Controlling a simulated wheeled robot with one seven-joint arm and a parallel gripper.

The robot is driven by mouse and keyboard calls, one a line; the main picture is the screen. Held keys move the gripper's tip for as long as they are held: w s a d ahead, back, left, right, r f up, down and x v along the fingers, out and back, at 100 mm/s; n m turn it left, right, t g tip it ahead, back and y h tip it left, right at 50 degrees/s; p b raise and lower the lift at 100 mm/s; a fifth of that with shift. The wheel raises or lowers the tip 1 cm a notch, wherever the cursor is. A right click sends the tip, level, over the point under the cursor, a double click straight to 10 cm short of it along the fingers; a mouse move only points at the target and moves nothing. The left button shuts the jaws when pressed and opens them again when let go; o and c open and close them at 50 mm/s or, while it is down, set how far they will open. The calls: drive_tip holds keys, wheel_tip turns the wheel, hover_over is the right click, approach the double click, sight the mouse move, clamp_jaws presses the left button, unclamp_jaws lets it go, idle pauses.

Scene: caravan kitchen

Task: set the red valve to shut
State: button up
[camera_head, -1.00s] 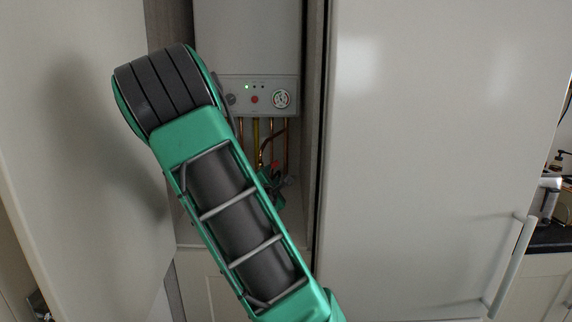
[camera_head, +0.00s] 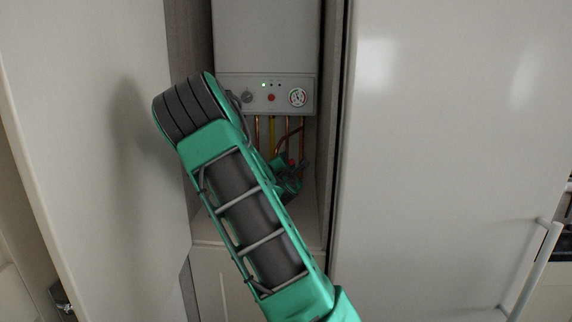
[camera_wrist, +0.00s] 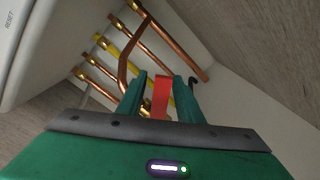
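The red valve shows in the wrist view as a flat red handle (camera_wrist: 160,96) between the two green fingers of my gripper (camera_wrist: 160,88). The fingers stand on either side of it with narrow gaps, so my gripper looks open around the handle. Whether either finger touches it I cannot tell. The valve's body and the lower end of the handle are hidden. In the head view, my gripper (camera_head: 287,178) is in the cupboard below the boiler, where only a small red spot shows beside it.
The white boiler (camera_head: 265,40) hangs above, with its control panel (camera_head: 268,95) and copper pipes (camera_wrist: 133,50) below, plus one yellow pipe (camera_wrist: 107,47). An open door (camera_head: 90,150) stands left, a tall white door (camera_head: 440,150) right. Cupboard walls are close on both sides.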

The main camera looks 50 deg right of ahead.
clamp_jaws()
drive_tip(key=shift+d+f, duration=0.1)
